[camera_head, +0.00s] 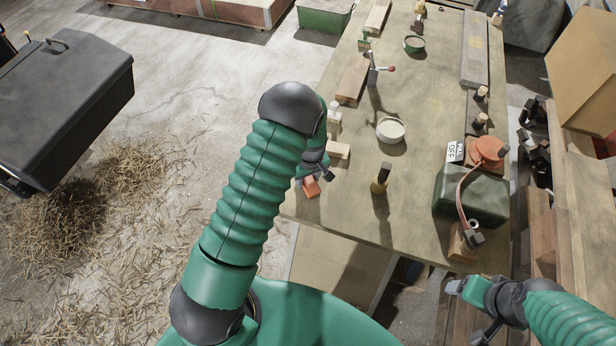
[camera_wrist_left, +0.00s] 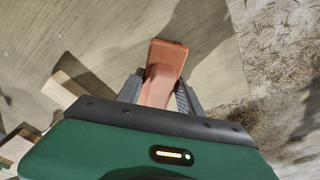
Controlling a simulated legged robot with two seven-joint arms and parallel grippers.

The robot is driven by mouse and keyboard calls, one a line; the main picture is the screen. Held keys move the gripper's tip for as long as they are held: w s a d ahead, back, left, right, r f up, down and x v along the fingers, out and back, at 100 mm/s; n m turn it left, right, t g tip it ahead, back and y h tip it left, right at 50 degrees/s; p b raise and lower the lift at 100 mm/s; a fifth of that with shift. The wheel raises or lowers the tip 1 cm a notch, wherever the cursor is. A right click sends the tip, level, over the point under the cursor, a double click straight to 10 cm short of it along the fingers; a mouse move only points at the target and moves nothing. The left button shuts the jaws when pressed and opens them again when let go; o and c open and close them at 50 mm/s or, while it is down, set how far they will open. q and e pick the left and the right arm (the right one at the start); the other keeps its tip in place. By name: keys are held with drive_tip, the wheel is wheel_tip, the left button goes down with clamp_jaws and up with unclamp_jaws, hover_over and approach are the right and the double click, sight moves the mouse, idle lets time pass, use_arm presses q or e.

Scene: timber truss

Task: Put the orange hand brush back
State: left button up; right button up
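The orange hand brush (camera_head: 311,187) is at the near left edge of the workbench (camera_head: 350,215) in the head view. It also shows in the left wrist view (camera_wrist_left: 166,62), with its wider end pointing away from the wrist. My left gripper (camera_head: 320,176) is at the brush, its fingers on either side of the orange part, which fills the gap between them. My left arm partly hides this spot in the head view. I cannot tell whether the brush touches the bench. My right gripper (camera_head: 464,309) is open and empty, off the bench's near right corner.
On the bench stand a round tin (camera_head: 390,130), a dark upright brush-like piece (camera_head: 380,178), a wood block (camera_head: 338,150) and a green box (camera_head: 470,195) with an orange-topped lever. A black case (camera_head: 65,100) stands at left. Straw (camera_head: 60,225) litters the floor.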

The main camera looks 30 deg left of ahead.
sight(311, 181)
use_arm(q)
drive_tip(key=o, duration=0.4)
drive_tip(key=shift+d, duration=0.2)
drive_tip(key=shift+d+r, duration=0.1)
drive_tip(key=shift+d, duration=0.05)
use_arm(e)
drive_tip(key=shift+d+f, duration=0.1)
drive_tip(key=shift+d, duration=0.3)
